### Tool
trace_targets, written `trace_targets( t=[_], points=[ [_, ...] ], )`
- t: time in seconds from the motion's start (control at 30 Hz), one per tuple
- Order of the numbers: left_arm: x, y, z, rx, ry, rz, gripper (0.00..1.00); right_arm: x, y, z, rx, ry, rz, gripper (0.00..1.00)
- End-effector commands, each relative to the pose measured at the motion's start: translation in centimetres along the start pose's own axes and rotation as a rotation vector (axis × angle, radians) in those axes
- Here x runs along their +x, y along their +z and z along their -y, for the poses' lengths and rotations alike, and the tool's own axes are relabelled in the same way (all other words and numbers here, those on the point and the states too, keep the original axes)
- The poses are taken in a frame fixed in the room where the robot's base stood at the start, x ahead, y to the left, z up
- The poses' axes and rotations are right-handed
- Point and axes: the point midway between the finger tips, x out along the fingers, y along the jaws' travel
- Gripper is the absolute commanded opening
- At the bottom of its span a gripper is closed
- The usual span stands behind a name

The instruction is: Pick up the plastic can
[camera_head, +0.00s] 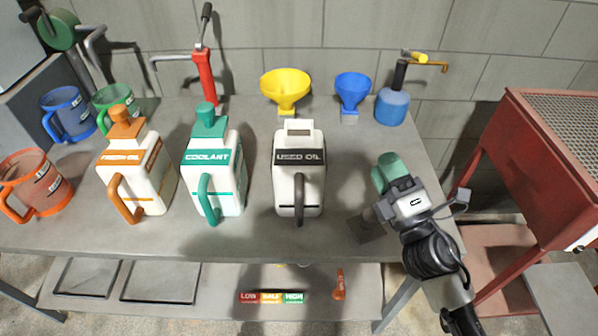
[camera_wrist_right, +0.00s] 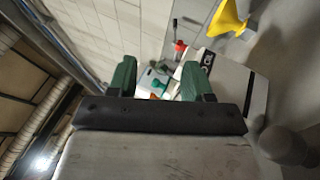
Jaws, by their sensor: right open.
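Three white plastic cans stand upright on the grey table: a fresh oil can (camera_head: 150,180) with orange cap and handle, a coolant can (camera_head: 228,180) with green cap and handle, and a used oil can (camera_head: 312,180) with black label and dark handle. My right gripper (camera_head: 385,172) is right of the used oil can, apart from it, over the table, with green fingers. In the right wrist view the gripper (camera_wrist_right: 158,76) is open and empty. The used oil can (camera_wrist_right: 232,84) shows behind its right finger; the coolant can (camera_wrist_right: 153,78) shows farther off between the fingers. My left gripper is not seen.
Behind the cans stand a red pump (camera_head: 206,78), a yellow funnel (camera_head: 286,88), a blue funnel (camera_head: 352,92) and a blue canister (camera_head: 391,107). Several jugs, including an orange jug (camera_head: 38,183), are at left. A red cabinet (camera_head: 535,170) stands right of the table.

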Motion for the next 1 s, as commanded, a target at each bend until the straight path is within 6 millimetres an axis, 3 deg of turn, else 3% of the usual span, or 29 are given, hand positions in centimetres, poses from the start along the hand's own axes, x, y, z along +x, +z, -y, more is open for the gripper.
trace_targets(
  t=[0.07,0.17,0.3,0.5,0.7,1.0],
  points=[
    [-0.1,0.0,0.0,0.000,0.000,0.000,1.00,1.3,-1.9,-1.3,-0.209,0.095,-0.176,0.50],
    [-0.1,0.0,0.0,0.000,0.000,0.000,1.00,1.8,-4.6,-1.6,-0.475,0.196,-0.409,0.50],
    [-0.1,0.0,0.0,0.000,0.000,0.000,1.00,1.3,-7.2,0.0,-0.819,0.297,-0.740,0.50],
    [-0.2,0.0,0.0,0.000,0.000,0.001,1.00,-0.4,-7.5,3.4,-1.135,0.347,-1.107,0.50],
    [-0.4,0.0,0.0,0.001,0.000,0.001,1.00,-1.1,-7.4,4.9,-1.227,0.351,-1.245,0.50],
    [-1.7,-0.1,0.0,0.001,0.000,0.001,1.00,0.5,-11.2,6.6,-1.224,0.352,-1.248,0.50]
  ],
)
